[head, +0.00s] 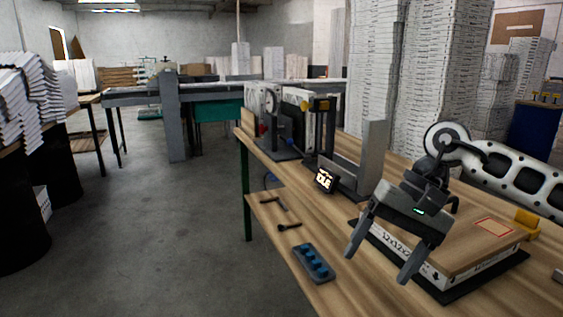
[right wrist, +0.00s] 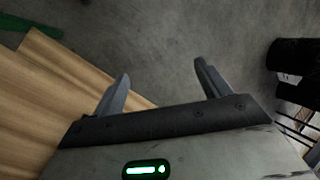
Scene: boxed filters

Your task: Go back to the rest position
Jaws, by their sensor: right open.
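My right gripper (head: 378,262) is open and empty. In the head view it hangs over the wooden table, in front of a flat cardboard box (head: 463,238) with white sides marked 12x12x2. The gripper hides part of the box's near left side. In the right wrist view my gripper's two fingers (right wrist: 160,85) are spread apart with bare concrete floor and the table's edge behind them. My left gripper is in neither view.
A dark mat (head: 480,283) lies under the box. Tall white stacks (head: 440,80) stand behind. The floor (head: 170,230) at left is clear.

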